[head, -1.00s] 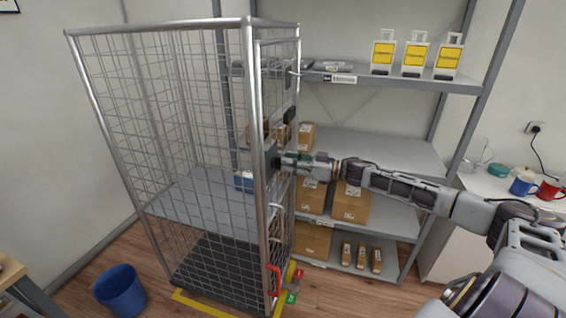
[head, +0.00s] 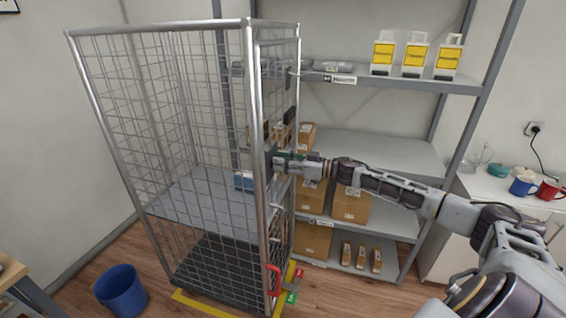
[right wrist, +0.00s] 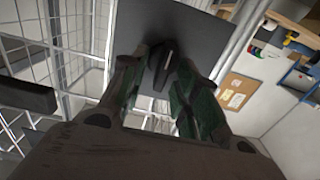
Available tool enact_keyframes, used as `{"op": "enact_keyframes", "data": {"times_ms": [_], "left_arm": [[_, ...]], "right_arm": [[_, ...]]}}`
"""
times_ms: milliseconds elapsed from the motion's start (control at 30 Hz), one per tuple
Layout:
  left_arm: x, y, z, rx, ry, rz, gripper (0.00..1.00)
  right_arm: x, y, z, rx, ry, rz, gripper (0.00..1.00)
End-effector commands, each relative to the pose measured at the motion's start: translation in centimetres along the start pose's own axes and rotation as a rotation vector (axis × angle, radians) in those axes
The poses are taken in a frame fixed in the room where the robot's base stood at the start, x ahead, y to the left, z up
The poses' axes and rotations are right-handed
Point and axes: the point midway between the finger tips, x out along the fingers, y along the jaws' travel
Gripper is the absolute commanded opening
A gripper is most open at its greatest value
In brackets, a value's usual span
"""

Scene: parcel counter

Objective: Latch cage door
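The wire roll cage (head: 257,120) stands left of centre in the head view, with a grey shelf and a dark base inside. A dark latch plate (head: 271,160) sits on its right side at mid-height; it fills the upper middle of the right wrist view (right wrist: 195,35). A black latch handle (right wrist: 163,66) stands out from the plate. My right gripper (head: 281,162) is at the plate. In the right wrist view its green-padded fingers (right wrist: 157,85) are apart, one on each side of the handle. Whether they touch it is unclear. My left gripper is out of view.
A grey shelf rack (head: 400,82) with cartons (head: 350,203) and yellow-labelled bags stands behind my right arm. A blue bin (head: 121,290) is on the floor at the lower left. A red pedal (head: 274,280) is by the cage's foot.

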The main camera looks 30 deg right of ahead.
Motion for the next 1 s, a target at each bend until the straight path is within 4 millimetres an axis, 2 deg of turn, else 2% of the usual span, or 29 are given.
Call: {"op": "enact_keyframes", "data": {"times_ms": [233, 500, 1000], "left_arm": [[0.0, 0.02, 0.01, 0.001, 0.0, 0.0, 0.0], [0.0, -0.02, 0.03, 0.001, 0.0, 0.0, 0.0], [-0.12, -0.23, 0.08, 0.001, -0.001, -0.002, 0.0]], "right_arm": [[0.01, 0.0, 0.02, 0.0, 0.0, 0.0, 0.31], [0.0, 0.0, 0.01, 0.0, 0.0, 0.0, 0.0], [0.0, -0.05, -0.02, -0.044, 0.0, 0.0, 0.0]]}}
